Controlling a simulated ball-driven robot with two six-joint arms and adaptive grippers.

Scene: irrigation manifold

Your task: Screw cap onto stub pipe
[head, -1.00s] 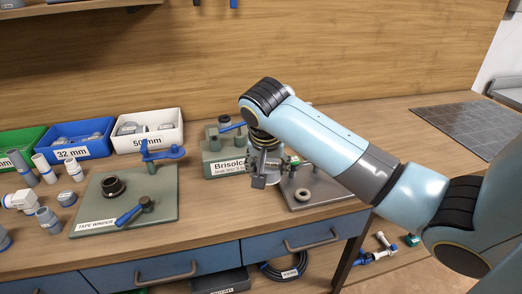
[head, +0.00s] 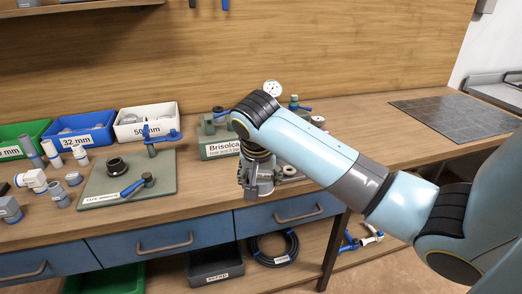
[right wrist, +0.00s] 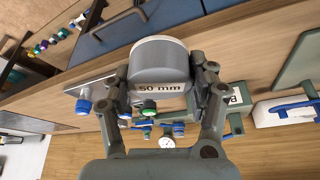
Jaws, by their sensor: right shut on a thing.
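My right gripper (head: 258,188) is in front of the bench's front edge in the head view. In the right wrist view the gripper (right wrist: 165,90) is shut on a grey cap (right wrist: 158,62) labelled "50 mm", with one finger on each side. The cap cannot be made out in the head view. The arm hides much of that area in the head view, and I cannot tell which part is the stub pipe. My left gripper is out of view.
A green tape-winder board (head: 100,188) with a blue-handled lever is left of the gripper. Labelled bins, a blue one (head: 82,124) and a white one (head: 160,111), stand behind it. Loose fittings lie at far left. A pressure gauge (head: 272,88) stands behind my arm.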

